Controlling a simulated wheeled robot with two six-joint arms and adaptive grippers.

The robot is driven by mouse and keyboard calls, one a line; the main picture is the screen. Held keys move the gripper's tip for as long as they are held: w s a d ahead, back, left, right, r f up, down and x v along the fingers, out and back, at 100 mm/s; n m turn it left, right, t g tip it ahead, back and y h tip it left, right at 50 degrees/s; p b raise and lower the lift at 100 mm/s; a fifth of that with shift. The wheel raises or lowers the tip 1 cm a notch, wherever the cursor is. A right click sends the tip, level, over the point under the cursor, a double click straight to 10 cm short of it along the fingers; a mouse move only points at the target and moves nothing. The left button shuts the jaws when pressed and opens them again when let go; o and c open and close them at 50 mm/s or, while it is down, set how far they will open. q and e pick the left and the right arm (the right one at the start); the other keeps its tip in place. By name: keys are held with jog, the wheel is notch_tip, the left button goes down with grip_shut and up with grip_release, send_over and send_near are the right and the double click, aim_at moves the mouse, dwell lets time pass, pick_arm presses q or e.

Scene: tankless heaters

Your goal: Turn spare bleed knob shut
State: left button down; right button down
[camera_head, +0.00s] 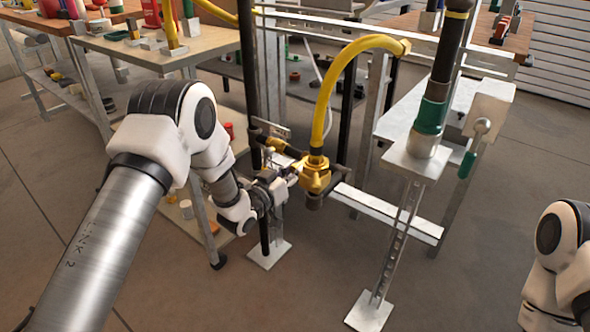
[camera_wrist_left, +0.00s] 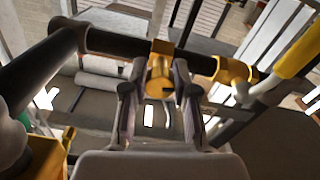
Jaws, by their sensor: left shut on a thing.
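My left gripper (camera_head: 284,183) is at the dark pipework beside the brass-yellow hose fitting (camera_head: 315,175). In the left wrist view its two dark fingers (camera_wrist_left: 153,90) stand on either side of a round yellow knob (camera_wrist_left: 160,78) and are shut on it. The knob sits below a yellow fitting on the dark horizontal pipe (camera_wrist_left: 118,44). In the head view the knob is mostly hidden by the gripper. My right gripper is out of the picture; only part of my right arm shows at the lower right.
A yellow hose (camera_head: 326,88) arches over the fitting. A dark upright pipe (camera_head: 249,75) stands close to my left gripper. A green-banded pipe (camera_head: 433,113) on a metal stand and a green-handled lever (camera_head: 467,163) are to the right. The floor in front is clear.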

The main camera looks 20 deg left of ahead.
pick_arm(q)
jog(key=shift+m, duration=0.3)
jog(key=m+p, duration=0.1)
jog(key=m, duration=0.2)
jog(key=shift+m, duration=0.3)
jog(key=m+p, duration=0.2)
jog(key=m, duration=0.3)
jog(key=m+p, duration=0.1)
jog(key=m, duration=0.4)
jog(key=shift+a+r+m, duration=0.1)
jog(key=shift+m, duration=0.3)
jog(key=m+p, duration=0.1)
jog(key=m, duration=0.4)
jog(key=c, duration=0.9)
grip_release()
